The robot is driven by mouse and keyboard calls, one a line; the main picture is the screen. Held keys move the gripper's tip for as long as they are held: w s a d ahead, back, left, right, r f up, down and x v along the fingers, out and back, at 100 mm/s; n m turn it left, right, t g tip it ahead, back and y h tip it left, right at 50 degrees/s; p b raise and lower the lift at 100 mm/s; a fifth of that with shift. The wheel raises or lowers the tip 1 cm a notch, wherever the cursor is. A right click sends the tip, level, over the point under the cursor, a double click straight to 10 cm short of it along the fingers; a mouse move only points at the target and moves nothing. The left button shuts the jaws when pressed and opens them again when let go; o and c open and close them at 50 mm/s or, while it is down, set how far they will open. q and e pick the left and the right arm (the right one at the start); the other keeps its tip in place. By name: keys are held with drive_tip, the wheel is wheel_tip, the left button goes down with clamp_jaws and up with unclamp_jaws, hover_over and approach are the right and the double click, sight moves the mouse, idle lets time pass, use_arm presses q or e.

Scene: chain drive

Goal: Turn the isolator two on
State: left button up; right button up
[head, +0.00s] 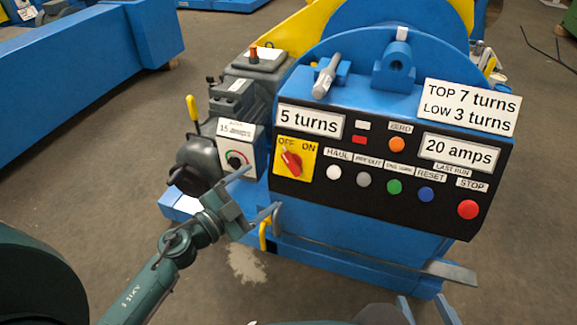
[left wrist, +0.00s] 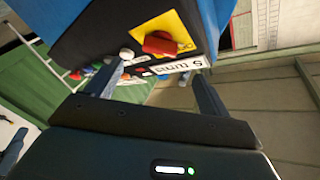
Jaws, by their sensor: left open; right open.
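The isolator is a yellow plate (head: 307,150) marked OFF and ON, with a red rotary handle (head: 291,162), at the left end of the black control panel. The handle lies diagonally, its upper end towards OFF. No number two is readable on it. My left gripper (head: 261,191) is open and empty, below and left of the isolator, apart from it. In the left wrist view the red handle (left wrist: 160,43) and yellow plate (left wrist: 178,25) show ahead, beyond the open fingers (left wrist: 154,82). My right gripper (head: 425,309) is open at the bottom edge, low in front of the machine.
The panel carries a row of buttons, including a green one (head: 394,187) and a red stop button (head: 467,209).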

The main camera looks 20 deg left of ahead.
sight(292, 163)
use_arm(q)
drive_tip(key=x, duration=1)
drive_tip(key=shift+w+d+b, duration=0.15)
drive_tip(key=shift+w+b, duration=0.05)
drive_tip(key=shift+b, duration=0.15)
